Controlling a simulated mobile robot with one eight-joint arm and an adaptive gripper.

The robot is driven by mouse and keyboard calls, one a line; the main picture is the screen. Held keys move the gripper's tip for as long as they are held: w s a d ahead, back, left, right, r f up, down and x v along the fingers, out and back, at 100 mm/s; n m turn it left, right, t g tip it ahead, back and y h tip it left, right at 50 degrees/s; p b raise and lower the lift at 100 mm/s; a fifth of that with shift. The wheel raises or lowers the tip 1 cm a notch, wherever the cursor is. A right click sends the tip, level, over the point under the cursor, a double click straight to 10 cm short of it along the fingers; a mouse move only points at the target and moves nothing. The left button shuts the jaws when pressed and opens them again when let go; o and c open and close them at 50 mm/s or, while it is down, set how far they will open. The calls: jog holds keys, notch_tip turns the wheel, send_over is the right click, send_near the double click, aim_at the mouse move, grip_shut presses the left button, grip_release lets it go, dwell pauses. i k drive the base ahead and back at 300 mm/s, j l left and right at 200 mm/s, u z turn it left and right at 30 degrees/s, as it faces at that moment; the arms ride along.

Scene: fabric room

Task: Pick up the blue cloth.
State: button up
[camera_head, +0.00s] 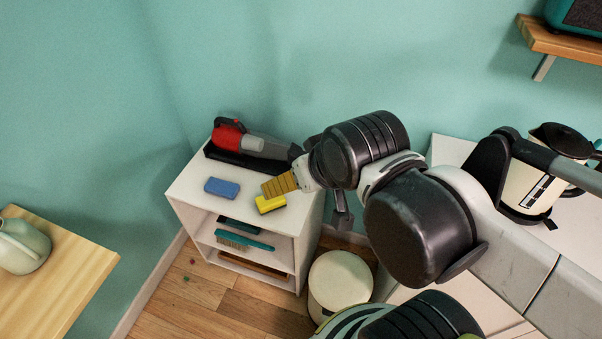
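A blue block-shaped item (222,187), which fits the blue cloth, lies flat on the top of a white shelf unit (190,188), left of its middle. It shows whole, with nothing on it. My arm reaches in from the right, and its dark wrist hangs over the right side of the shelf. My gripper (342,208) is mostly hidden behind the wrist. Only a grey part below the wrist seems to belong to it. It is apart from the blue item and to its right. I cannot see its fingers clearly.
A yellow sponge-like item (270,204) lies right of the blue item, beside a tan striped piece (279,185). A red and grey handheld vacuum (238,139) lies behind. A teal brush (245,242) is on a lower shelf. A round cream bin (340,282) stands on the floor.

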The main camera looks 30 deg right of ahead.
aim_at(227, 189)
jog(key=z, duration=2.8)
jog(key=u, duration=3.15)
jog(key=i+j, duration=0.4)
jog(key=j, duration=0.15)
